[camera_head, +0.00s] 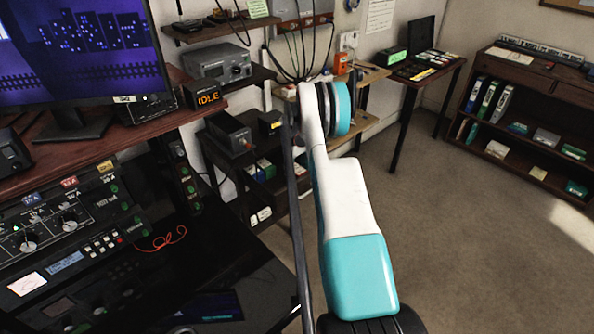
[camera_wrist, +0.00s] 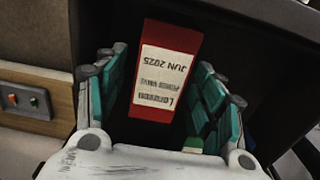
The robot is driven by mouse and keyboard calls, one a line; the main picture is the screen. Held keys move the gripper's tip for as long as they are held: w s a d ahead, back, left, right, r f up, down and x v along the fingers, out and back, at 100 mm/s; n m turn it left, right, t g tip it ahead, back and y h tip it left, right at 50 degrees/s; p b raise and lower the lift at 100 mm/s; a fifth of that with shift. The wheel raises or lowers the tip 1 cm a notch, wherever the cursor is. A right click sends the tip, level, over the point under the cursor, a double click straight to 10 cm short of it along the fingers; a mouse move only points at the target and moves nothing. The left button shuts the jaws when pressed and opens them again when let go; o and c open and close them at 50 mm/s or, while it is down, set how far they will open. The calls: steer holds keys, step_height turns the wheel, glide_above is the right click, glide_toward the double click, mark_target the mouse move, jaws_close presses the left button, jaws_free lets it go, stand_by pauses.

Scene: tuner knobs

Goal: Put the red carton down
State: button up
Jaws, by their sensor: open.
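In the wrist view a red carton (camera_wrist: 172,35) with a white label reading "JUN 2025" lies between the two fingers of my gripper (camera_wrist: 160,76). The label text appears upside down. The teal finger pads are spread, one on each side of the carton. Whether either pad touches it, I cannot tell. The dark surface behind the carton is too dim to show whether the carton rests on it. In the head view my arm reaches away toward the back shelves and hides the gripper, and I cannot make out the carton there.
In the wrist view a small green and white item (camera_wrist: 192,146) is near the right finger's base. A switch plate (camera_wrist: 26,100) is on the left. In the head view a dark shelf unit (camera_head: 262,185) stands left of my arm. The carpet (camera_head: 450,250) at right is clear.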

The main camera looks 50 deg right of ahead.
mark_target(297, 169)
step_height(297, 169, up, 11)
steer(key=p, duration=0.3)
steer(key=shift+r, duration=0.15)
